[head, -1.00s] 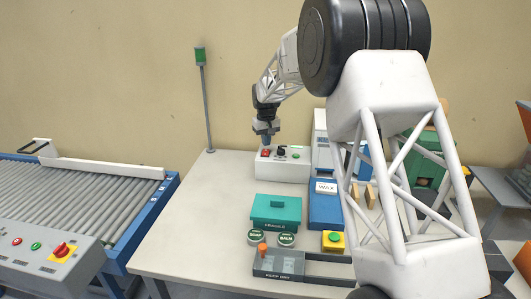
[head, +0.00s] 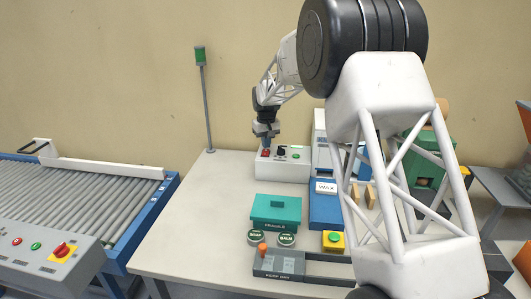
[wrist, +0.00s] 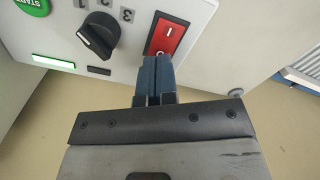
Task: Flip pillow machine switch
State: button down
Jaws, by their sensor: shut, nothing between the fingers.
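The pillow machine's white control box (head: 283,168) stands at the back of the table, below my gripper (head: 266,145). In the wrist view the box face (wrist: 60,20) carries a red rocker switch (wrist: 168,33), with a white line mark at one end and a round mark at the other. My gripper (wrist: 157,60) is shut and empty. Its fingertips are at the round-marked end of the switch and cover part of that end. I cannot tell whether they touch it or which way the rocker is tilted.
A black numbered knob (wrist: 98,36), a green START button (wrist: 32,5) and a lit green bar (wrist: 53,62) are beside the switch. A teal FRAGILE box (head: 276,210) and a blue WAX case (head: 325,205) lie nearer. The table's left part (head: 205,210) is clear.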

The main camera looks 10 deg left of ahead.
jog(key=shift+f, duration=0.8)
dwell(0.7)
jog(key=shift+r, duration=3.5)
jog(key=shift+r, duration=0.1)
